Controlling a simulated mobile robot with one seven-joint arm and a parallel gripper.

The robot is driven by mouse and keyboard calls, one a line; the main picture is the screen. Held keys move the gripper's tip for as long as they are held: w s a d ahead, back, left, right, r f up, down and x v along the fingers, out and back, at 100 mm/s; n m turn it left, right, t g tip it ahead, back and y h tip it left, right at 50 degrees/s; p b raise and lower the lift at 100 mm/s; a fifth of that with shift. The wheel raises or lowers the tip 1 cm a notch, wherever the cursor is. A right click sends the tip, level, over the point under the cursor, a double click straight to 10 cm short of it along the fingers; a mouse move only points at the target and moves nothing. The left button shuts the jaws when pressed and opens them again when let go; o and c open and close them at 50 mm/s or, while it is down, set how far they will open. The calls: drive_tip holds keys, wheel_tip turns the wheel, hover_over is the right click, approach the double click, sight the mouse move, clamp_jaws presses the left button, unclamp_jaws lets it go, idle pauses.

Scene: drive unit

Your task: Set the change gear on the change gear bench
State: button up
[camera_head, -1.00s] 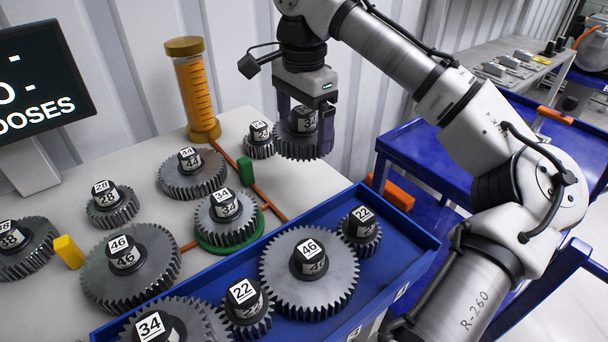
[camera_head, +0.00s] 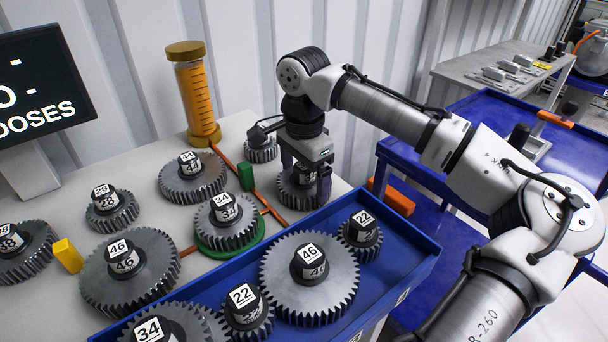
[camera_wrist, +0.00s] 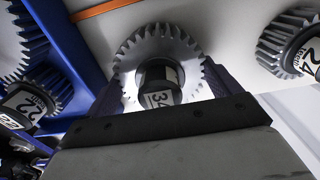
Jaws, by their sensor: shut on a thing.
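The change gear (camera_head: 291,196), a toothed steel gear with a black hub, is between the fingers of my gripper (camera_head: 306,190). In the wrist view the gear (camera_wrist: 190,50) shows a 34 label on its hub, with my gripper (camera_wrist: 165,95) shut on it, one finger at each side. The gear is level, low at the right part of the pale change gear bench (camera_head: 130,165), behind the blue tray. I cannot tell if its underside touches the bench.
The blue tray (camera_head: 415,240) holds several gears in front. A 24-marked gear (camera_wrist: 290,45) stands close by on the bench. Another 34 gear (camera_head: 225,215) sits on a green ring. A green block (camera_head: 246,176), orange strips and an orange-filled cylinder (camera_head: 196,95) are left.

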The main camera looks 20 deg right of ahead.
drive_tip(key=shift+f, duration=0.1)
drive_tip(key=o, duration=1.3)
wheel_tip(320, 180, up, 12)
drive_tip(key=shift+r, duration=0.15)
